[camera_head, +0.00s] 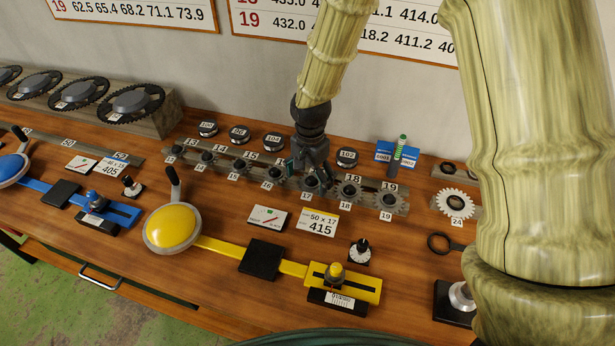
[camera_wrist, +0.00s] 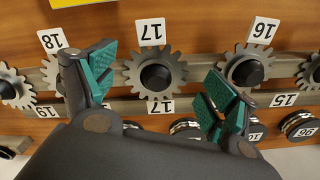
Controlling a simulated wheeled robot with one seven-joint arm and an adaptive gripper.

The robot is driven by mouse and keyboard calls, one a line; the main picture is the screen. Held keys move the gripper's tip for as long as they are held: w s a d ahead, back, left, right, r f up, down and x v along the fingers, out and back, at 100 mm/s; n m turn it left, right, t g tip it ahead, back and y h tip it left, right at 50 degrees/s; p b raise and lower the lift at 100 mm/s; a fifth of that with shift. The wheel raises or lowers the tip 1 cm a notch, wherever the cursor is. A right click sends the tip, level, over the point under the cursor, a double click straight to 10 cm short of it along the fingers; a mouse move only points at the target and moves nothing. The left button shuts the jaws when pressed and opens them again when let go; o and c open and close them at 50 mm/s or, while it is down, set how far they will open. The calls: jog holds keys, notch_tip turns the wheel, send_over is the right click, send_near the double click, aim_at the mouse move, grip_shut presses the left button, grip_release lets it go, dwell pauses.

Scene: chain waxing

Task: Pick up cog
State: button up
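A row of small grey toothed cogs sits on black hubs along a metal rack (camera_head: 230,163). In the wrist view, the cog by the label 17 (camera_wrist: 177,74) lies between my spread fingers, with no finger visibly touching it. In the head view it shows partly at the gripper's tip (camera_head: 311,186). My gripper (camera_wrist: 157,88) is open and empty, its teal pads apart on either side of this cog. In the head view my gripper (camera_head: 308,168) hangs over the rack. The cog labelled 16 (camera_wrist: 247,51) is near the right finger, the cog labelled 18 (camera_wrist: 50,74) near the left.
The cog labelled 19 (camera_head: 391,203) is at the rack's right end. Black round pieces (camera_head: 239,134) stand behind the rack. A blue box with a green-topped marker (camera_head: 401,152) is at back right. A yellow tool (camera_head: 172,226) lies in front. A white cog (camera_head: 456,203) is at right.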

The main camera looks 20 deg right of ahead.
aim_at(313, 189)
jog(key=s, duration=0.1)
jog(key=s+r, duration=0.1)
jog(key=shift+s+r, duration=0.3)
jog(key=shift+s, duration=0.05)
jog(key=w+f, duration=0.2)
jog(key=w, duration=0.1)
jog(key=shift+w+f, duration=0.15)
jog(key=shift+f, duration=0.05)
jog(key=shift+c, duration=0.5)
jog(key=shift+w, duration=0.2)
jog(key=c, duration=0.3)
jog(key=shift+s+r, duration=0.1)
jog(key=shift+s, duration=0.1)
jog(key=c, duration=0.4)
jog(key=shift+s+r, duration=0.2)
jog(key=shift+s, duration=0.1)
jog(key=c, duration=0.3)
jog(key=shift+s+r, duration=0.2)
jog(key=shift+s, duration=0.3)
jog(key=shift+w+f, duration=0.3)
jog(key=shift+w, duration=0.05)
jog(key=shift+s+r, duration=0.1)
